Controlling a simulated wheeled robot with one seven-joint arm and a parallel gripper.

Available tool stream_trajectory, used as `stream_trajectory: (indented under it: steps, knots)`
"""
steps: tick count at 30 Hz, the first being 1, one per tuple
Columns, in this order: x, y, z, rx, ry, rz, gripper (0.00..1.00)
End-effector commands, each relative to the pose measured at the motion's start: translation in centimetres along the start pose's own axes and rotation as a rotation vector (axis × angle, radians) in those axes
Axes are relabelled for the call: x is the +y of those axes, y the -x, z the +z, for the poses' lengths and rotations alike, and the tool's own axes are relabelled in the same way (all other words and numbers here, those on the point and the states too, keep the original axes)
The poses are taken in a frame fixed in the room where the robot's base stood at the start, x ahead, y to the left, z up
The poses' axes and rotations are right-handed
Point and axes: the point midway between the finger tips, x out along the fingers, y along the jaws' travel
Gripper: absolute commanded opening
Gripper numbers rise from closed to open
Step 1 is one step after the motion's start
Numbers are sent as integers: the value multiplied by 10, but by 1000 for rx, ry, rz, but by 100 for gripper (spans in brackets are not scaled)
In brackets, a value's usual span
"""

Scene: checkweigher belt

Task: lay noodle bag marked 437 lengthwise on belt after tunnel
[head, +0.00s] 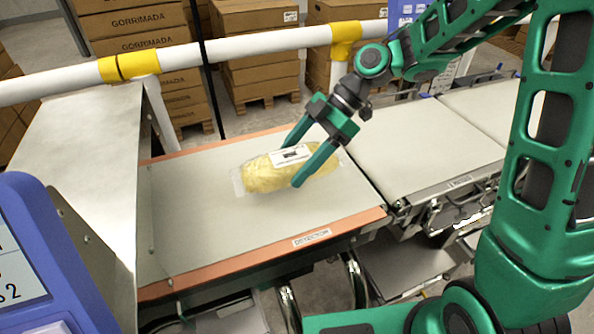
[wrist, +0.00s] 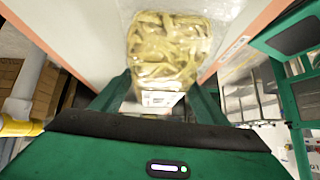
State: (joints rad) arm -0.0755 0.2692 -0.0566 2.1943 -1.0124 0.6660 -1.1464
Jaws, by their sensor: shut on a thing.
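The noodle bag (head: 266,176) is a clear packet of yellow noodles with a white label, its number too small to read. It lies on or just above the belt (head: 205,225) labelled DETECTOR, its long side running roughly along the belt. My gripper (head: 306,160) has its two green fingers on either side of the bag, shut on it. In the wrist view the bag (wrist: 168,50) extends away from between the fingers (wrist: 160,95). The grey tunnel hood (head: 85,150) stands at the left end of this belt.
A further belt (head: 425,150) adjoins on the right across a narrow gap. A white rail with yellow joints (head: 255,44) runs behind the belt. Stacked cartons (head: 258,60) stand behind it. A blue console (head: 45,265) is at front left. The belt around the bag is clear.

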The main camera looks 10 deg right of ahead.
Motion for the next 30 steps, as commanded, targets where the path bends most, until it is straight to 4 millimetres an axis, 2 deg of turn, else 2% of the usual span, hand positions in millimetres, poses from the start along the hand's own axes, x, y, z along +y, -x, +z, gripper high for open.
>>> stream_trajectory:
  steps: [7, 15, 26, 27, 29, 30]
  knots:
    - [5, -1, 12, 1, 1, -1, 17]
    - [7, -25, 34, 2, -1, -2, 17]
    - [8, -28, 38, 1, 0, 1, 17]
    - [8, -28, 38, 0, -1, 1, 70]
    - [8, -28, 38, 0, -1, 1, 85]
    - [8, -28, 38, 0, -1, 1, 87]
